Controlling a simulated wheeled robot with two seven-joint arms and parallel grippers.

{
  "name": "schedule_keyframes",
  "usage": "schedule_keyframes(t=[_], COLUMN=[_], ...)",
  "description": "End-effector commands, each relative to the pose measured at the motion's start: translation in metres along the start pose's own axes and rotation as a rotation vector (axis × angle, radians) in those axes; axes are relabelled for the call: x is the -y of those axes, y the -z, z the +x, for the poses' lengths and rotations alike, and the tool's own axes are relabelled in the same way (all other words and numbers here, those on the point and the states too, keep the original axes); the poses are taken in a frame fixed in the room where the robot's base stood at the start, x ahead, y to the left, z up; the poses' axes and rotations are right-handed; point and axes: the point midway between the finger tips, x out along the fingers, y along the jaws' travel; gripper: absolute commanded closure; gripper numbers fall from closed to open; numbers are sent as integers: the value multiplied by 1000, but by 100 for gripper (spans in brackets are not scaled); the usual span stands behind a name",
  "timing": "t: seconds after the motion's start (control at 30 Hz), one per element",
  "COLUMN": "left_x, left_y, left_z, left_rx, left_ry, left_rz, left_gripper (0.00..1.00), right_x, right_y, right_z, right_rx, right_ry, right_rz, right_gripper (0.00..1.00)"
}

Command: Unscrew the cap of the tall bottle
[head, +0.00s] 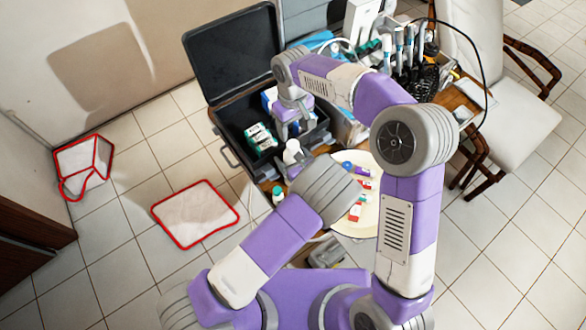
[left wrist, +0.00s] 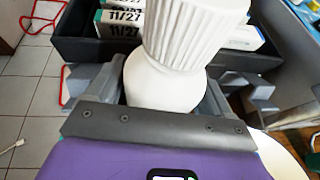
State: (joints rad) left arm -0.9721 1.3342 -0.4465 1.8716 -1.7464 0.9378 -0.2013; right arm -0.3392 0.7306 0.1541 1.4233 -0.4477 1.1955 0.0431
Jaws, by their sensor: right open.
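The tall white bottle (head: 291,157) stands at the front edge of the open case in the head view. In the left wrist view the bottle (left wrist: 163,84) fills the middle, with its ribbed white cap (left wrist: 195,28) on top. My left gripper (left wrist: 160,90) has a grey finger on each side of the bottle body and appears closed on it, below the cap. In the head view the left gripper is mostly hidden by my own arm. My right gripper (head: 294,125) is open and empty, pointing down over the case just above and behind the bottle.
The open black case (head: 232,140) holds several labelled boxes (head: 260,137). A round cream tray (head: 368,218) with small red-and-white items lies right of the bottle. A small bottle with a green cap (head: 278,195) stands nearby. Dental handpieces (head: 398,50) stand at the back right.

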Motion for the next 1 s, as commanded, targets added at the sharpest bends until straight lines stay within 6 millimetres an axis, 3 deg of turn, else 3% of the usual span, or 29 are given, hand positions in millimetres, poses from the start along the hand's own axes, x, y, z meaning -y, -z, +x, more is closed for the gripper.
schedule_keyframes(t=[0.07,0.5,0.73,1.0], left_x=[0,0,0,0], left_y=[0,0,0,0], left_z=[0,0,0,0], left_rx=[0,0,0,0], left_ry=[0,0,0,0], left_rz=[0,0,0,0], left_gripper=[31,99,100,100], right_x=[0,0,0,0], right_y=[0,0,0,0], right_z=[0,0,1,2], right_rx=[0,0,3,5], right_ry=[0,0,1,1], right_rz=[0,3,153,601], right_gripper=[41,41,41,41])
